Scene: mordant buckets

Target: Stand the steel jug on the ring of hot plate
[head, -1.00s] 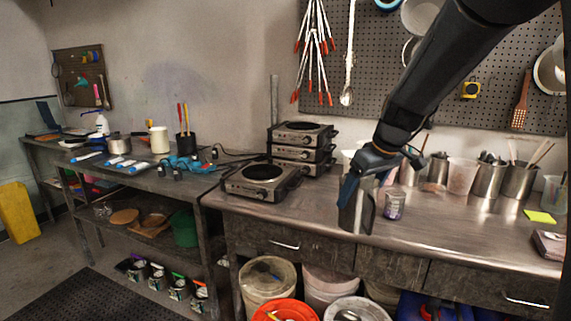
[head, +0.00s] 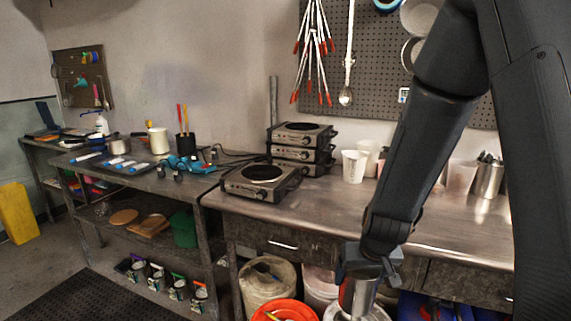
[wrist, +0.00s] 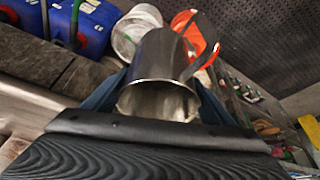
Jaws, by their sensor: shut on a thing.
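The steel jug (head: 358,297) is in my gripper (head: 366,274), in front of the bench's front edge in the head view. The wrist view shows the jug (wrist: 163,62) between my blue fingers (wrist: 155,98), with its handle on the right side. My gripper is shut on it; the arm hides part of the jug in the head view. The hot plate (head: 262,181) with a dark round ring stands alone at the left end of the steel bench, left of and beyond my gripper. Its ring looks empty.
Stacked hot plates (head: 301,148) stand behind the single one. White cups (head: 354,166) stand on the steel bench (head: 335,205), whose middle is clear. Buckets, one with an orange lid (head: 285,310), stand below the front edge. A side table (head: 130,185) holds tools at left.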

